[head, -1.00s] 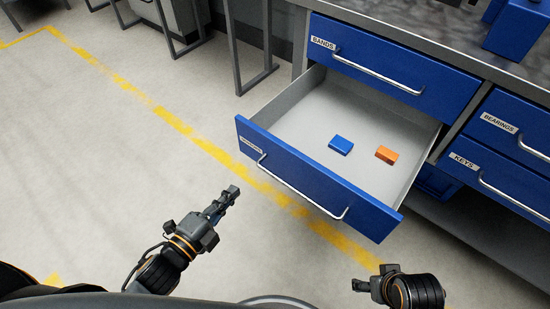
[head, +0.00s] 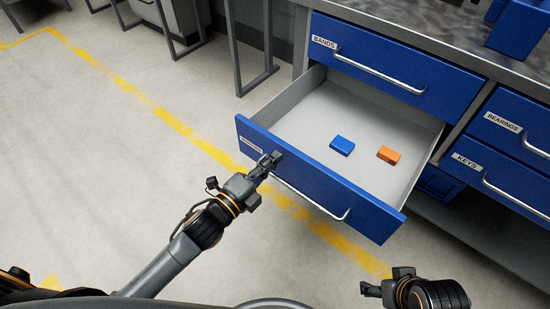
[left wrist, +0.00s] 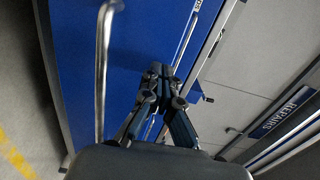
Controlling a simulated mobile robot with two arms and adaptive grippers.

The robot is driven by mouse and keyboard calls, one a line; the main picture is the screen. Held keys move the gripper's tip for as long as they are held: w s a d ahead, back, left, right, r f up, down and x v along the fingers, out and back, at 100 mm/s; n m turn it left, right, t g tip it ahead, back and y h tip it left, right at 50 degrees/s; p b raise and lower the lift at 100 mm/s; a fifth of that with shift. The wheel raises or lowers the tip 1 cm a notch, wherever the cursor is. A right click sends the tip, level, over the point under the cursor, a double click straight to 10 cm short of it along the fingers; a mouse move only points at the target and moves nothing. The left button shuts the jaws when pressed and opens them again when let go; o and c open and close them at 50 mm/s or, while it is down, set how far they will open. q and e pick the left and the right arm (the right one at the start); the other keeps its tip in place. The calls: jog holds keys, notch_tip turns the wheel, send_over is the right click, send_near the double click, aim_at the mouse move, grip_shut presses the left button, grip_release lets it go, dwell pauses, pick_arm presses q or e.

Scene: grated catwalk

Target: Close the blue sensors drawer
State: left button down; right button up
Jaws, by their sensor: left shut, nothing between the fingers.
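The open blue drawer (head: 325,190) stands pulled far out of the cabinet, below the drawer labelled BANDS. Its own label is too small to read. A blue block (head: 341,145) and an orange block (head: 388,155) lie inside. My left gripper (head: 272,160) is shut and empty at the drawer's front, by the left end of its handle (head: 325,208); contact cannot be told. In the left wrist view the shut fingers (left wrist: 158,75) point at blue fronts, with a handle (left wrist: 102,70) to their left. My right gripper (head: 370,290) is low at the right, away from the drawer, its jaws unclear.
The BANDS drawer (head: 395,65) above and the BEARINGS (head: 515,125) and KEYS (head: 500,180) drawers at right look shut. A grey worktop (head: 430,35) runs above them. Floor with a yellow line (head: 190,135) is clear on the left.

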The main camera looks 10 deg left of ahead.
pick_arm(q)
jog(key=shift+w+d, duration=0.25)
jog(key=shift+w, duration=0.25)
